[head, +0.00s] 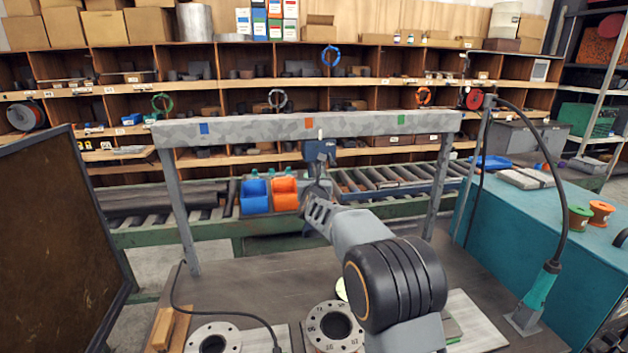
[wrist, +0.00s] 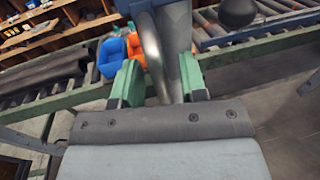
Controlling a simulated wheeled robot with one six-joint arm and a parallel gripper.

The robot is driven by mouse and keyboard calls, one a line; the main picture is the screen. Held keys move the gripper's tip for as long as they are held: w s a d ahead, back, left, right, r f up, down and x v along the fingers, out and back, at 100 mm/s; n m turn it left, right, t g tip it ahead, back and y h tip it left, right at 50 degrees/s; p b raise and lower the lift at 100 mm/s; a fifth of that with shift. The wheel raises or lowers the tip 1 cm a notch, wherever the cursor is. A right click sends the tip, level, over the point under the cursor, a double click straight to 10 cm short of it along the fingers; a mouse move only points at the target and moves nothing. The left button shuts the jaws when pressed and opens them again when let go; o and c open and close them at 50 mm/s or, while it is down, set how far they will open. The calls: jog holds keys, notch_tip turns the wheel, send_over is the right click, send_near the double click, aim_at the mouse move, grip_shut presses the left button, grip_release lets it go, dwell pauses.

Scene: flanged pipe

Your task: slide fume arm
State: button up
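A grey speckled beam (head: 250,130) on two posts spans the bench, with blue (head: 204,128), red (head: 308,123) and green (head: 401,119) marks. A blue carriage (head: 320,150), seemingly the fume arm's mount, hangs just right of the red mark. Its lower part is hidden behind my arm. My gripper (head: 317,196) is just below the carriage. In the wrist view, the green-padded fingers of my gripper (wrist: 158,88) stand apart. A curved metal bar (wrist: 152,50) and a grey upright (wrist: 177,35) show between them. Contact with the pads is not clear.
Flanged pipe ends (head: 334,326) (head: 213,340) stand on the bench below my arm. A dark panel (head: 60,230) stands at left. A teal cabinet (head: 560,250) and a hanging cable (head: 555,180) are at right. Blue (head: 254,197) and orange (head: 285,195) bins sit behind.

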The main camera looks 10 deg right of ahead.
grip_shut()
dwell(0.3)
jog(key=shift+a, duration=0.1)
